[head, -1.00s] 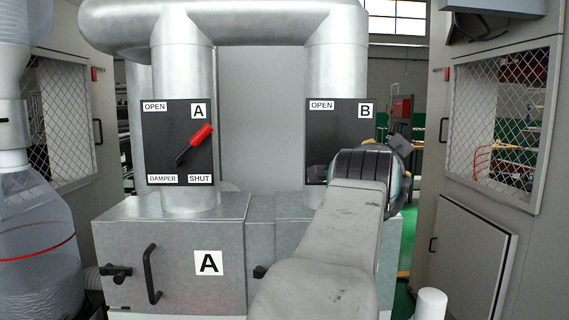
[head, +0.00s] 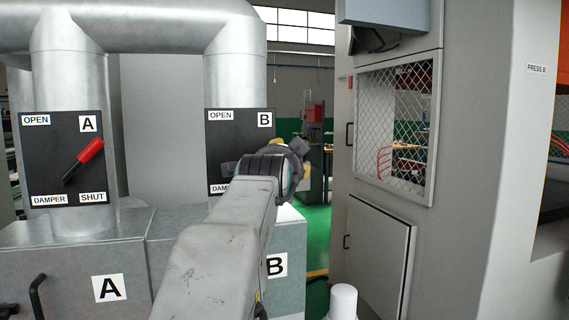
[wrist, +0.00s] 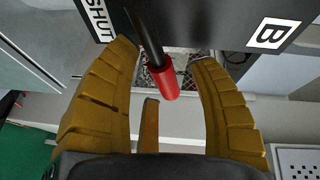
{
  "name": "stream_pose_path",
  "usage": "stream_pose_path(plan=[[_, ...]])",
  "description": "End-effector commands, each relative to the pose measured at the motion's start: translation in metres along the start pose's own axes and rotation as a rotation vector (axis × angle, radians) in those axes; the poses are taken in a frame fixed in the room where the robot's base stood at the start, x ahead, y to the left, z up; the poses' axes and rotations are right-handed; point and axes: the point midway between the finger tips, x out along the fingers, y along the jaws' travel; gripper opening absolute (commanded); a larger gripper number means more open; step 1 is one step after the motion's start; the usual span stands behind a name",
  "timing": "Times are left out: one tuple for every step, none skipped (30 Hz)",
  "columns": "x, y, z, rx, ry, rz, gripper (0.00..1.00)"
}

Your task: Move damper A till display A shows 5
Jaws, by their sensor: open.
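Damper A's black panel (head: 40,150) is at the left in the head view. Its lever with a red grip (head: 90,151) points up and right, between the OPEN and SHUT labels. Damper B's panel (head: 222,132) stands right of it, and my arm covers its lower right part. My gripper (wrist: 165,55) is open in the wrist view. A red grip (wrist: 162,82) on a dark lever lies between its fingers, with gaps on both sides. The panel beside that lever carries a B label (wrist: 273,35), so it appears to be damper B's. No display shows a readable number.
Metal boxes marked A (head: 109,288) and B (head: 277,265) stand below the dampers; a black handle (head: 38,297) sticks out of A's. A grey cabinet with a mesh window (head: 394,130) stands at the right. Green floor (head: 317,238) shows between.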

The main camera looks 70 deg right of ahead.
Motion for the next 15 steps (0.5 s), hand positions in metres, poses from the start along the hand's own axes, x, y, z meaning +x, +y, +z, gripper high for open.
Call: stream_pose_path(plan=[[0.001, -0.0001, 0.0, 0.0, 0.0, 0.0, 0.55], [0.0012, 0.0, 0.0001, 0.0, 0.0, 0.0, 0.55], [0.0014, 0.0001, 0.0001, 0.0, 0.0, 0.0, 0.55], [0.0014, 0.0001, 0.0001, 0.0, 0.0, 0.0, 0.55], [0.0014, 0.0002, 0.0001, 0.0, 0.0, 0.0, 0.55], [0.0014, 0.0002, 0.0001, 0.0, 0.0, 0.0, 0.55], [0.0014, 0.0002, 0.0002, 0.0, 0.0, 0.0, 0.55], [0.0013, 0.0003, 0.0002, 0.0, 0.0, 0.0, 0.55], [0.0013, 0.0003, 0.0002, 0.0, 0.0, 0.0, 0.57], [0.0013, 0.0003, 0.0002, 0.0, 0.0, 0.0, 0.54], [0.0013, 0.0003, 0.0002, 0.0, 0.0, 0.0, 0.52], [0.0013, 0.0003, 0.0002, 0.0, 0.0, 0.0, 0.48], [0.0012, 0.0003, 0.0002, 0.0, 0.0, 0.0, 0.45], [0.0012, 0.0003, 0.0002, 0.0, 0.0, 0.0, 0.43], [0.0012, 0.0003, 0.0002, 0.0, 0.0, 0.0, 0.39]])
